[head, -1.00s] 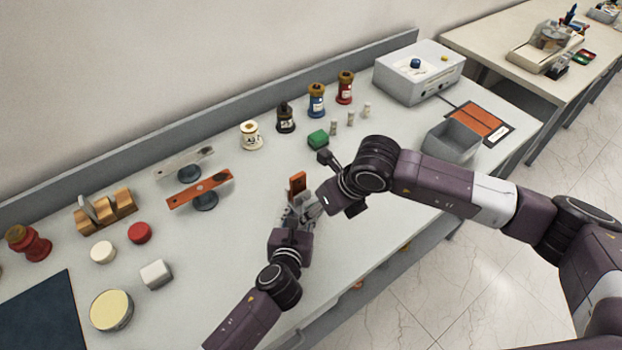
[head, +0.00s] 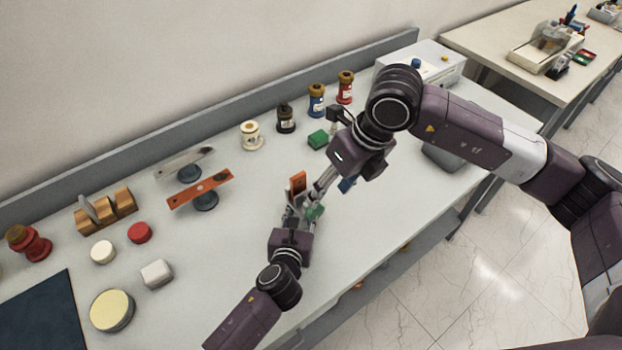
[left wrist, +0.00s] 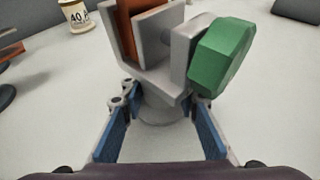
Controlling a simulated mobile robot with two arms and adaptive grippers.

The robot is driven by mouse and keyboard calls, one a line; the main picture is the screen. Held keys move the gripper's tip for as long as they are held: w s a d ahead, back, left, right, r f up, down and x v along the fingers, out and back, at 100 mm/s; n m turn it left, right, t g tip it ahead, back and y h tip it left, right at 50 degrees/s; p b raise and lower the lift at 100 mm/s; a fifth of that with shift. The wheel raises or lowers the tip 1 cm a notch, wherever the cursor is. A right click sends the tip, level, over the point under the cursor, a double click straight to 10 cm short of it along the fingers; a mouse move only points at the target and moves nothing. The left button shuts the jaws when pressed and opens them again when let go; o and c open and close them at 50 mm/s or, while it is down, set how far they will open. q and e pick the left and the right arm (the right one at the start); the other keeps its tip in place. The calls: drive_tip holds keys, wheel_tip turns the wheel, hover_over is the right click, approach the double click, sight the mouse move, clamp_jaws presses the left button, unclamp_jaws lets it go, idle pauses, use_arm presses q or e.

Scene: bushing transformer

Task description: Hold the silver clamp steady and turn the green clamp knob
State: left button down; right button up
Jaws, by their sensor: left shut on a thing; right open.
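The silver clamp (head: 291,217) stands on the front part of the bench with an upright orange bar (head: 298,182) in its jaw. The green clamp knob (head: 316,212) is on its right side; it shows large and faceted in the left wrist view (left wrist: 222,55). My left gripper (left wrist: 160,130) is shut on the clamp's rounded lower body, a blue pad on each side. My right gripper (head: 332,189) is open, above and to the right of the knob, apart from it as far as I can tell.
Behind stand a green block (head: 318,139), a cream bushing (head: 251,136), and black, blue and red ones. An orange bar on a stand (head: 200,189) is to the left. A grey bin (head: 445,158) is partly hidden by my right arm. Bench front is mostly clear.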

use_arm(q)
drive_tip(key=shift+s+f, duration=0.1)
drive_tip(key=shift+f, duration=0.25)
drive_tip(key=shift+a, duration=0.1)
use_arm(e)
drive_tip(key=shift+w+a+r+g+h, duration=0.15)
drive_tip(key=shift+a+r+h, duration=0.2)
drive_tip(key=shift+a+h, duration=0.35)
drive_tip(key=shift+w+a+r+g+h, duration=0.1)
drive_tip(key=shift+a+r+h, duration=0.2)
drive_tip(key=shift+a+h, duration=0.4)
drive_tip(key=shift+w+a+r+g+h, duration=0.15)
drive_tip(key=shift+a+r+h, duration=0.2)
drive_tip(key=shift+a+h, duration=0.35)
drive_tip(key=shift+d, duration=0.15)
use_arm(q)
drive_tip(key=c, duration=1.4)
unclamp_jaws()
use_arm(e)
drive_tip(key=shift+w, duration=0.1)
